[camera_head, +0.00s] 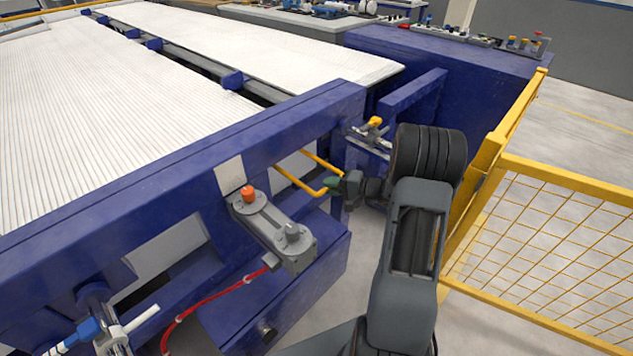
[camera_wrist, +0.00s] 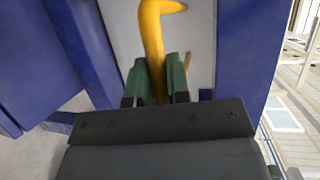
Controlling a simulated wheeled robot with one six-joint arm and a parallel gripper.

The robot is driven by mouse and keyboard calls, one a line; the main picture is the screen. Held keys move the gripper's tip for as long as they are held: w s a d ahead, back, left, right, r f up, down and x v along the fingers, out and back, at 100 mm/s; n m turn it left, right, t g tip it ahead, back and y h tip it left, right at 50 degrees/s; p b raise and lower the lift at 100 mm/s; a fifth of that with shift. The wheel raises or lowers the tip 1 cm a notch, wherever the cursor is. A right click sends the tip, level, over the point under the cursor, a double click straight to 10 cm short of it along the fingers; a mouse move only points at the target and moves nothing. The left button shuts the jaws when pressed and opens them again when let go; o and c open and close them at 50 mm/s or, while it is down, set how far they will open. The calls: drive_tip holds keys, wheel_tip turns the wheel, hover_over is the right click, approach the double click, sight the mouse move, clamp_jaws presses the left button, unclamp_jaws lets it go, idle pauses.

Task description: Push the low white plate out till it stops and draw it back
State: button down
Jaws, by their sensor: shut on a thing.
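The low white plate (camera_head: 292,166) shows partly in the head view, under the blue beam and behind a yellow handle (camera_head: 300,181). The handle is a bent bar reaching out from the plate toward my gripper (camera_head: 334,184). In the wrist view my gripper's green fingers (camera_wrist: 161,79) are shut on the yellow handle (camera_wrist: 152,35), one on each side of it. A pale surface, apparently the plate (camera_wrist: 203,38), lies behind the handle, between blue uprights. The beam hides part of the plate in the head view, and how the handle joins it is unclear.
The blue beam (camera_head: 180,165) crosses above and left of the handle. A grey unit with an orange knob (camera_head: 248,193) and a red hose (camera_head: 210,300) stands in front. A yellow mesh fence (camera_head: 560,230) closes off the right side, near my arm. Clear floor shows beyond it.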

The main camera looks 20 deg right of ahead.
drive_tip(key=shift+s+d+f, duration=0.1)
drive_tip(key=shift+s+d, duration=0.1)
drive_tip(key=shift+s, duration=0.25)
drive_tip(key=c, duration=1.3)
unclamp_jaws()
drive_tip(key=shift+s+d, duration=0.2)
drive_tip(key=shift+o, duration=1)
drive_tip(key=shift+w+a, duration=0.1)
drive_tip(key=shift+a, duration=0.05)
drive_tip(key=v, duration=1.4)
drive_tip(key=shift+r+p, duration=0.2)
drive_tip(key=shift+p, duration=0.15)
drive_tip(key=shift+w, duration=0.1)
